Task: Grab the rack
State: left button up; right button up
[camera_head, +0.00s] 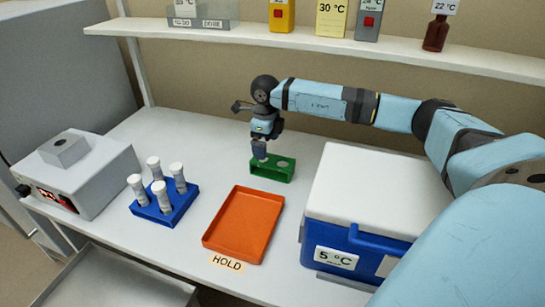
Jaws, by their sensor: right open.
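A small green rack (284,172) stands on the pale bench near the back middle, with round openings in its top. A blue rack (164,211) holding several white-capped tubes (160,191) stands further left. My right gripper (259,156) points down at the left end of the green rack, and its fingers overlap that end in the picture. It is open. I cannot tell whether its fingers touch the rack. My left gripper does not show.
An orange tray (244,224) lies in front of the green rack, behind a HOLD label (227,262). A blue cooler with a white lid (373,187) stands to the right, under my right arm. A grey device (88,174) stands left. A shelf (330,43) runs above.

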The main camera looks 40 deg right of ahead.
aim_at(268, 170)
jog(key=shift+d+f, duration=0.15)
jog(key=shift+f, duration=3.25)
jog(key=c, duration=1.1)
